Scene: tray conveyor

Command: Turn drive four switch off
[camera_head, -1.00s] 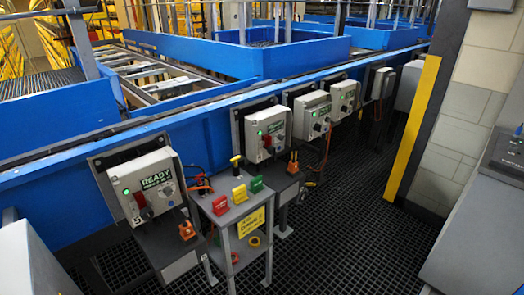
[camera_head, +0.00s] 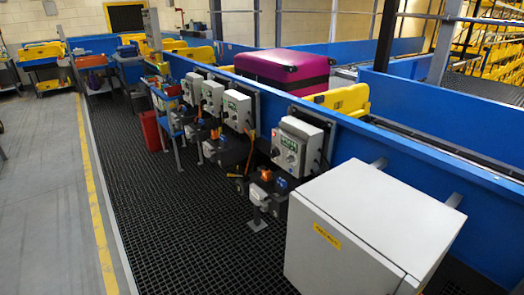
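Several grey-white drive control boxes hang along the blue conveyor side. The nearest control box (camera_head: 299,145) is right of centre, with a small green label and knobs on its front. Farther along are a second box (camera_head: 237,110), a third (camera_head: 212,97) and a fourth (camera_head: 191,88), which look smaller and partly overlap. Their lettering is too small to read, so I cannot tell which one is drive four or how its switch is set. Neither of my grippers is in view.
A large white cabinet (camera_head: 375,215) with a yellow label stands close at the lower right. A magenta suitcase (camera_head: 284,68) lies on the conveyor. A red bin (camera_head: 151,130) stands farther back. The dark grating walkway (camera_head: 170,210) beside the boxes is largely clear.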

